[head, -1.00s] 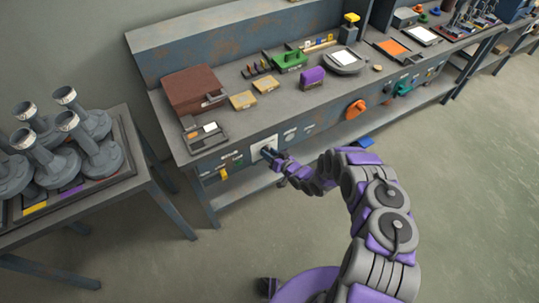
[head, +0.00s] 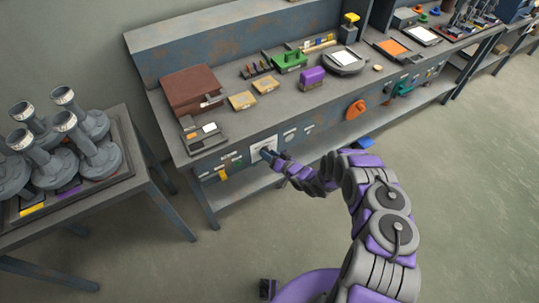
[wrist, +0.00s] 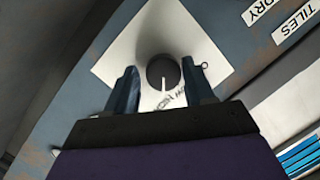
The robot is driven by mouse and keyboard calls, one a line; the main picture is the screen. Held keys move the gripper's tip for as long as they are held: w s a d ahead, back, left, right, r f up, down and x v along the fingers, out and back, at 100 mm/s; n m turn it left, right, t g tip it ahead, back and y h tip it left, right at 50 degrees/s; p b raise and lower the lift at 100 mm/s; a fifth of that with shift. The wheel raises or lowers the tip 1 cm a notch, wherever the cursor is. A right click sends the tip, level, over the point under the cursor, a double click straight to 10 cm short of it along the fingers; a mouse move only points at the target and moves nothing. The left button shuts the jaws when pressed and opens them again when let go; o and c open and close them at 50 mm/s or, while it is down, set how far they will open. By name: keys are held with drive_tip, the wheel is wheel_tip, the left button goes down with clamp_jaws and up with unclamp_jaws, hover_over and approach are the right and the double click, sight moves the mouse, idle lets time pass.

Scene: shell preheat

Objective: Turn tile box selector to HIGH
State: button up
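The selector is a dark round knob (wrist: 163,72) with a white pointer line, on a white plate (wrist: 205,62). In the wrist view the line points down the picture, toward small dark lettering at the knob's lower edge that is hard to read. My gripper (wrist: 160,72) has its two dark fingers apart, one on each side of the knob. A narrow gap shows at the left finger; contact on the right is unclear. In the head view my gripper (head: 268,153) reaches the white plate (head: 261,147) on the bench front and hides the knob.
A "TILES" label (wrist: 297,24) sits beside the plate. Other labels and an orange handwheel (head: 356,108) are along the bench front. A brown box (head: 192,92) and small items stand on the bench. A side table (head: 150,178) with grey flanged parts is at left. Floor at right is clear.

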drive_tip(key=shift+o, duration=1.2)
drive_tip(key=shift+r, duration=0.1)
drive_tip(key=p+v, duration=0.2)
drive_tip(key=v, duration=1.5)
drive_tip(key=shift+p, duration=0.3)
drive_tip(key=shift+s+d, duration=0.1)
drive_tip(key=shift+d, duration=0.05)
